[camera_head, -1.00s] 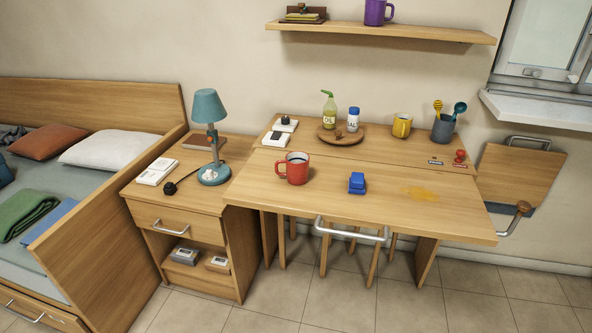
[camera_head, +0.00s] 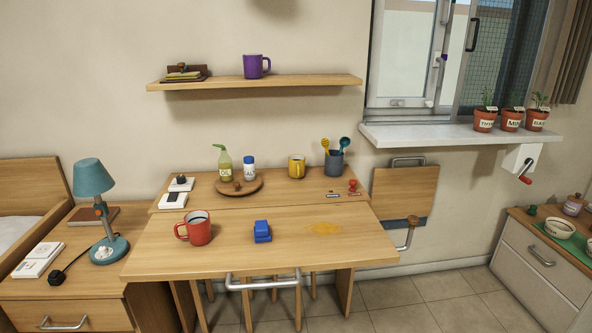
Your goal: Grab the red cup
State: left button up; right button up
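The red cup (camera_head: 199,228) stands upright on the left part of the wooden folding table (camera_head: 170,257), with its handle pointing left. It looks dark inside. Neither of my grippers is in the head view, and nothing touches the cup.
A blue object (camera_head: 262,232) sits right of the cup, near a yellow spill (camera_head: 324,228). A metal bar (camera_head: 263,284) runs along the table's front. A lamp (camera_head: 96,190) stands left.

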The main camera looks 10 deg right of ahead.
aim_at(192, 230)
jog(key=u, duration=2.05)
jog(key=i, duration=2.2)
jog(key=z, duration=2.45)
